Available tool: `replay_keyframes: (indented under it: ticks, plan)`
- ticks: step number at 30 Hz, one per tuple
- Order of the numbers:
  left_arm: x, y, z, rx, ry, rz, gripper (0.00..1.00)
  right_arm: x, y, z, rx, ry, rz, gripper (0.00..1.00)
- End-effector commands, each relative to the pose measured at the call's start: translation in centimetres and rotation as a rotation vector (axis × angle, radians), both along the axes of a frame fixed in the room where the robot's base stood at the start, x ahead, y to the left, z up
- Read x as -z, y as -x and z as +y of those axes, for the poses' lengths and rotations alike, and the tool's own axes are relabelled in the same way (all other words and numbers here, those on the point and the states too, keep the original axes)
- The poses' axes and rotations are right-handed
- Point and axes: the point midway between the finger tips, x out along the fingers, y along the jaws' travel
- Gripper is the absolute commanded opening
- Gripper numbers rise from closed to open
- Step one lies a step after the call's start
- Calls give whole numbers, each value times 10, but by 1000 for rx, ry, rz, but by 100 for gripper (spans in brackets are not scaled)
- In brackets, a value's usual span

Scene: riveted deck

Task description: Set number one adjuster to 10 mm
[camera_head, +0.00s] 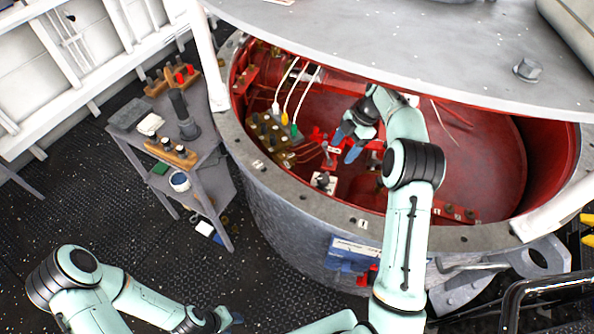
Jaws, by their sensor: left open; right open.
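An open round grey vessel (290,205) with a red inside stands at centre right. Inside it is a small white plate with a dark knob (323,181). Red fittings (328,149) sit just behind it, one with a small pale label. Which part is the number one adjuster cannot be told at this size. My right gripper (347,143) is open and empty inside the vessel, above and slightly right of the white plate and close to the red fittings. My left gripper (228,319) is low at the bottom edge, outside the vessel, away from it and partly cut off.
A brass-coloured block (268,132) with several connectors and white cables is left of the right gripper. A large grey lid (430,50) overhangs the opening. A grey side table (209,180) with tools stands left of the vessel. The dark riveted floor (90,200) is mostly clear at left.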

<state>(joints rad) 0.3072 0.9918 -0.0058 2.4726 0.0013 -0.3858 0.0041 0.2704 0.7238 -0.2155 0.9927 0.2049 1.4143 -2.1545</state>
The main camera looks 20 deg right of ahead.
Motion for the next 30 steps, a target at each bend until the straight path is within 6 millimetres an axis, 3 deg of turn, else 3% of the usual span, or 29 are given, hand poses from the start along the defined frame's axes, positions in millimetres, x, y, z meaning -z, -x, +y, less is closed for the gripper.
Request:
replay_keyframes:
  ticks: [8, 21, 30]
  plan:
    - [1, 2, 0, 1, 0, 3, 43, 24, 2, 9, -1, 0, 5, 69]
    - [9, 12, 0, 1, 1, 14, 43, 105, 3, 43, -2, 0, 4, 69]
    - [9, 12, 0, 0, 0, 13, 43, 124, 2, 51, -1, 0, 1, 69]
